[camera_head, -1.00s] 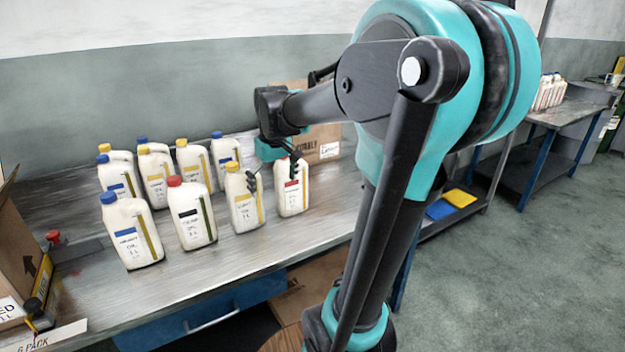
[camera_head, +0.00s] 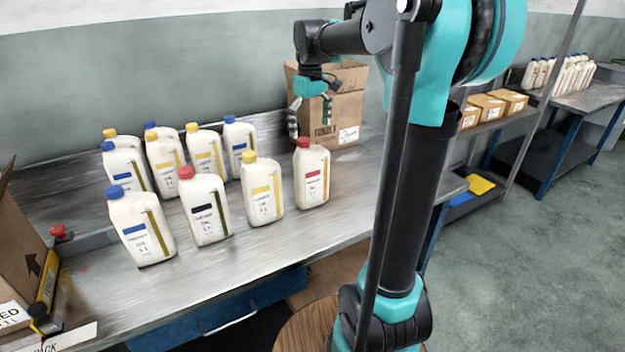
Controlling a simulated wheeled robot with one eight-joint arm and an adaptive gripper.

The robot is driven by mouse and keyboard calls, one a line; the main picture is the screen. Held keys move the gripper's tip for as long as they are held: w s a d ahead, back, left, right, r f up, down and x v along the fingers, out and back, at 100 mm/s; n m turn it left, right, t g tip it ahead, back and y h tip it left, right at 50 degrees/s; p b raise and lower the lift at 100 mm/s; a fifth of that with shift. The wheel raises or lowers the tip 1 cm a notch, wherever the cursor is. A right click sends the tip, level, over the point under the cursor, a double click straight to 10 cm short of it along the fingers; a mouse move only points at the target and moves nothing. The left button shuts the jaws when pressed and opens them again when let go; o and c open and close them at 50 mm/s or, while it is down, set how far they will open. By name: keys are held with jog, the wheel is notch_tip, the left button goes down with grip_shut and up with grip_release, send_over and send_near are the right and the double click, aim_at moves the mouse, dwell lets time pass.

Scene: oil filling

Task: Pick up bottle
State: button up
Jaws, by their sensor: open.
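Several white bottles with blue, yellow and red caps stand upright in two rows on the metal workbench (camera_head: 260,232). In the front row are a blue-capped bottle (camera_head: 140,228), a red-capped bottle with a black label (camera_head: 205,208), a yellow-capped bottle (camera_head: 262,190) and, at the right end, a red-capped bottle with a red label (camera_head: 312,175). My gripper (camera_head: 309,118) is open and empty, its fingers pointing down above and behind the right-end bottle. It looks apart from that bottle, though its exact depth is hard to tell.
A cardboard box (camera_head: 345,108) stands behind my gripper at the back of the bench. Another open carton (camera_head: 22,262) is at the left edge. Bare bench lies in front of the bottles. Further right, small boxes (camera_head: 488,106) and more bottles (camera_head: 560,72) stand on other tables.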

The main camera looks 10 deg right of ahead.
aim_at(311, 146)
jog(key=shift+f, duration=4.3)
jog(key=c, duration=1.3)
jog(key=shift+r, duration=0.1)
